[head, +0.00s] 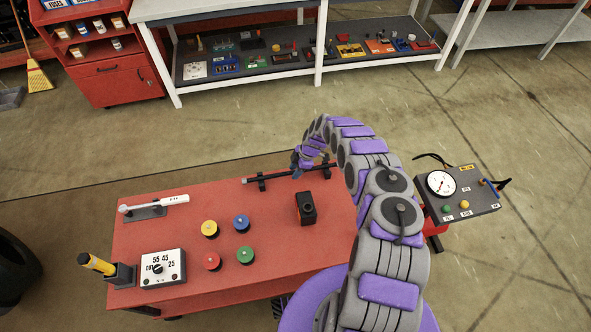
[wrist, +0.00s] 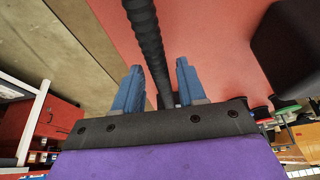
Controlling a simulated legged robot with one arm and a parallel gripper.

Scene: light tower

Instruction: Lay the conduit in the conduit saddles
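The conduit (head: 288,174), a thin dark ribbed rod, lies along the far edge of the red table. It passes over the two dark conduit saddles, the left one (head: 262,185) and the right one (head: 325,174); I cannot tell how deep it sits in them. My gripper (head: 301,160) is at the conduit near the right saddle, partly hidden by my own arm. In the wrist view, the conduit (wrist: 146,32) runs between the two blue fingers of my gripper (wrist: 160,66). The fingers stand apart, with a clear gap to the conduit on the right side.
A gauge box (head: 458,195) stands right of my arm. A shelf (head: 250,68) stands behind; the floor between is clear.

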